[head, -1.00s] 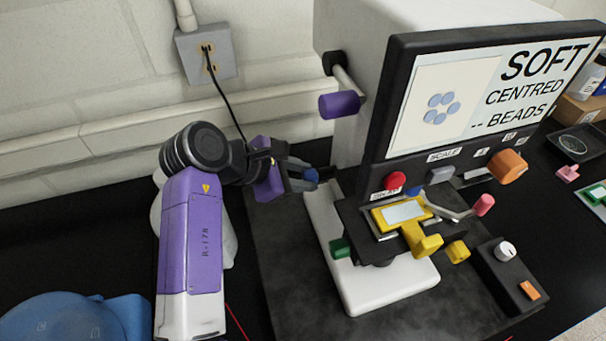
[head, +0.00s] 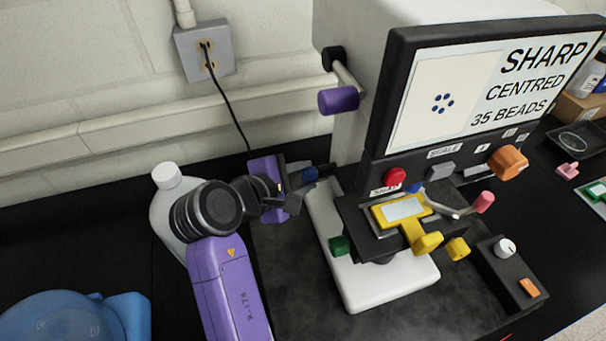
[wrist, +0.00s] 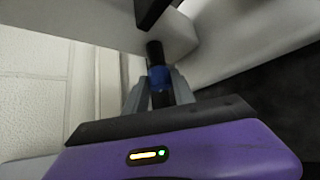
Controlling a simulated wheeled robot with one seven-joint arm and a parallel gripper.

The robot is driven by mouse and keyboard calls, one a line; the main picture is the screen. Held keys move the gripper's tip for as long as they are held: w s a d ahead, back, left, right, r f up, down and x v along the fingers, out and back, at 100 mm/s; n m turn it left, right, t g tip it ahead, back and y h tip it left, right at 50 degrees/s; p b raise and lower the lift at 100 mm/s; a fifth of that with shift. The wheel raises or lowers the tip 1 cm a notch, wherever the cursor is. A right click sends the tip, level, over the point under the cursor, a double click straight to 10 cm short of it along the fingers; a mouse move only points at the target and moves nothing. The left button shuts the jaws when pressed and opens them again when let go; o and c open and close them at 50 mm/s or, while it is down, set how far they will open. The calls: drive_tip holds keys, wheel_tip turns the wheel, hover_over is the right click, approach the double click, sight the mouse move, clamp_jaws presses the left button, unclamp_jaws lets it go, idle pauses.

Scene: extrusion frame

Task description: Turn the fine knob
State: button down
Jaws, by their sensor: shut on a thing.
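The fine knob (wrist: 158,77) shows in the wrist view as a blue band on a dark shaft running out from the white instrument body. My gripper (wrist: 158,86) has its grey fingers on both sides of the blue part and is shut on it. In the head view the blue knob (head: 311,174) sticks out at the left side of the instrument, with my gripper (head: 306,188) at it, partly hidden by my own wrist. The screen (head: 480,87) reads "SHARP CENTRED 35 BEADS" and shows several small dark blue dots.
A purple knob (head: 338,101) juts out above my gripper. The stage carries a yellow-framed slide (head: 402,210), with green (head: 340,245) and yellow knobs near it. A white bottle (head: 168,213) stands behind my arm. A cable hangs from the wall outlet (head: 205,52).

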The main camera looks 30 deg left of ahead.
drive_tip(key=shift+f, duration=0.1)
idle(0.3)
drive_tip(key=c, duration=1.1)
unclamp_jaws()
drive_tip(key=shift+o, duration=0.2)
drive_tip(key=b+v, duration=0.1)
drive_tip(key=v, duration=0.7)
drive_tip(key=shift+b, duration=0.35)
drive_tip(key=shift+d, duration=0.1)
